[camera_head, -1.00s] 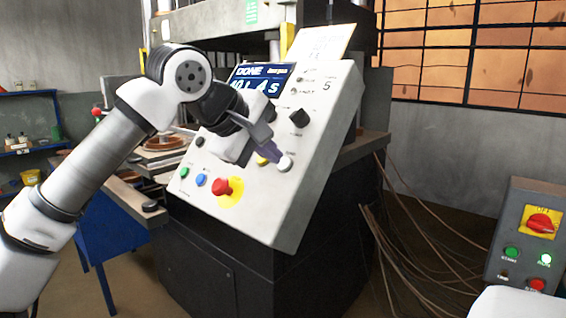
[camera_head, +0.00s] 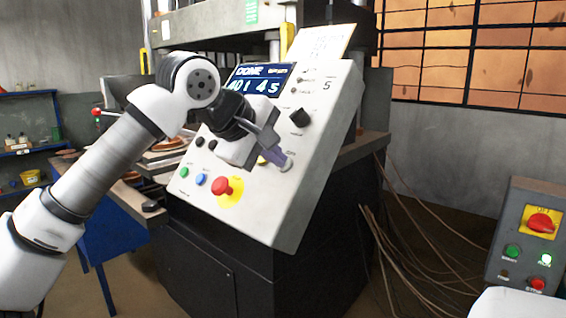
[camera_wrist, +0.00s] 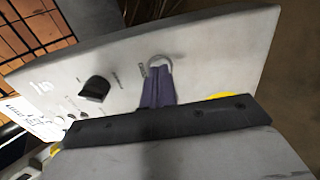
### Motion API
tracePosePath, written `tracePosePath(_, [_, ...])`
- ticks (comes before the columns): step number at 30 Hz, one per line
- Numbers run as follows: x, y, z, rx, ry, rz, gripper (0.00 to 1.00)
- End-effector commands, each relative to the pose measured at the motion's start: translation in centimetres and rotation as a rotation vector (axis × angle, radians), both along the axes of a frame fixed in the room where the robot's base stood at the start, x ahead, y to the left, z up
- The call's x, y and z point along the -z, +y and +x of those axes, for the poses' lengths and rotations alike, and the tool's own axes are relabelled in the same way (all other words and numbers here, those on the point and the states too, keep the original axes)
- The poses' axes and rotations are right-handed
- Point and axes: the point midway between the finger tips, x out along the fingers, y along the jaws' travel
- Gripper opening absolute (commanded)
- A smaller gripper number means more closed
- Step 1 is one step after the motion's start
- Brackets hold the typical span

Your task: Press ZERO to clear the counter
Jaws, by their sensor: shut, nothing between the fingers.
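The slanted white control panel (camera_head: 318,165) carries a screen (camera_head: 258,79) that reads DONE with figures below. A pale round button sits at the panel's right side; its rim (camera_wrist: 160,59) shows in the wrist view, with a small label too blurred to read. My gripper (camera_head: 284,162) is shut and empty, its dark fingers over that button in the head view and hiding most of it. In the wrist view my fingertips (camera_wrist: 157,72) overlap the button's near part. I cannot tell whether they touch it or whether it is pressed in.
A red mushroom button (camera_head: 222,186) on a yellow plate, a blue button (camera_head: 201,180) and a green button (camera_head: 184,172) sit lower left. A black knob (camera_head: 299,118) is above my fingers. A separate grey control box (camera_head: 519,245) stands at the right.

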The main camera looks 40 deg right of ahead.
Motion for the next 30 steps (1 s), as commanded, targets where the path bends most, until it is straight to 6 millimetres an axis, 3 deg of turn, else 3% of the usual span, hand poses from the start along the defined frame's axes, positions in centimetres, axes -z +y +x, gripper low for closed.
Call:
tracePosePath(24, [0.3, -0.33, 0.05, -0.001, -0.001, 0.0, 0.0])
tracePosePath(30, [-0.49, 0.42, 0.06, -0.002, -0.001, 0.0, 0.0])
